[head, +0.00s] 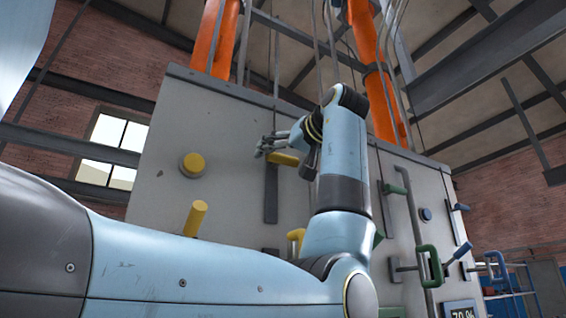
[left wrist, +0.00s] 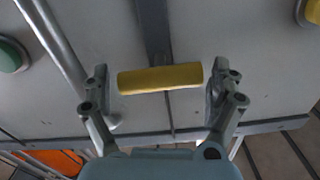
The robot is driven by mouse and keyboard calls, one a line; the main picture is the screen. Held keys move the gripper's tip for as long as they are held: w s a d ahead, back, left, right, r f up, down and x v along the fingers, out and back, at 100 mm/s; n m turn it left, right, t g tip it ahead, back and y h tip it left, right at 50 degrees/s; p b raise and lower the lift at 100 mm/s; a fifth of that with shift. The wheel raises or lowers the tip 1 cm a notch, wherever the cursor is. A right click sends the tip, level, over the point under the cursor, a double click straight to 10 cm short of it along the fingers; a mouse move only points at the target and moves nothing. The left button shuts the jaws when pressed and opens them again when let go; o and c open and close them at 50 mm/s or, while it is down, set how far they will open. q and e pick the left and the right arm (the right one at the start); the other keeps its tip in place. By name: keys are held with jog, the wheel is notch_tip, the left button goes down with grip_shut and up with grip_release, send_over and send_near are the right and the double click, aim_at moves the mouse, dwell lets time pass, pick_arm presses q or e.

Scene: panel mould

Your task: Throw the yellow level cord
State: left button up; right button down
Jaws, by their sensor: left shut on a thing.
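A yellow bar handle (head: 284,159) sits at a dark vertical slot plate (head: 271,200) on the grey panel. My left gripper (head: 275,149) is at this handle, high on the panel. In the left wrist view the yellow handle (left wrist: 160,79) lies crosswise between the two fingers of my left gripper (left wrist: 160,85), one finger by each end. The gripper is shut on it. No cord can be made out for certain. My right gripper does not show.
The panel also carries a round yellow knob (head: 193,165), a slanted yellow handle (head: 196,218), a smaller yellow handle (head: 296,240) and a green handle (head: 430,266). Orange pipes (head: 380,90) rise behind. My left arm covers the lower middle.

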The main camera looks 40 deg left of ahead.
pick_arm(q)
jog(key=shift+r, duration=0.3)
jog(key=o, duration=1.4)
jog(key=shift+c, duration=0.2)
jog(key=shift+w+f, duration=0.1)
jog(key=v, duration=1.2)
